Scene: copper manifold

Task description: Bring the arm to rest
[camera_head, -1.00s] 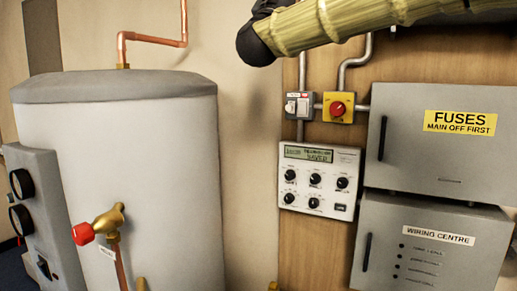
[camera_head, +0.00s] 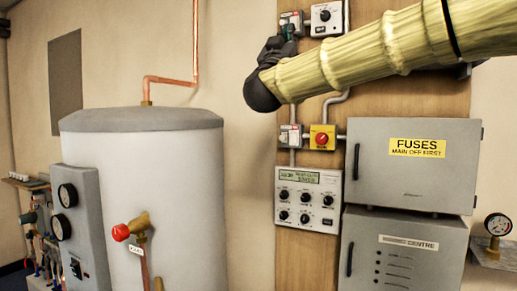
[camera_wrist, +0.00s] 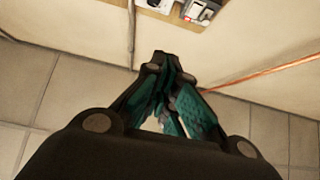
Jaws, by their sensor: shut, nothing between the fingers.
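My arm, in a ribbed yellow sleeve, reaches in from the upper right of the head view and bends at a dark elbow or wrist joint. My gripper (camera_head: 287,38) shows small and partly hidden behind that joint, in front of the wooden board. In the wrist view my gripper (camera_wrist: 165,68) fills the middle, its dark fingers with teal pads closed together and empty. No object is seen in contact with it.
A wooden board (camera_head: 306,255) carries a control panel (camera_head: 307,198), a yellow switch with red knob (camera_head: 322,137), a fuse box (camera_head: 412,175) and a wiring centre (camera_head: 400,262). A grey cylinder (camera_head: 180,190) with a red-knobbed valve (camera_head: 133,229) stands left. A gauge (camera_head: 497,225) is at right.

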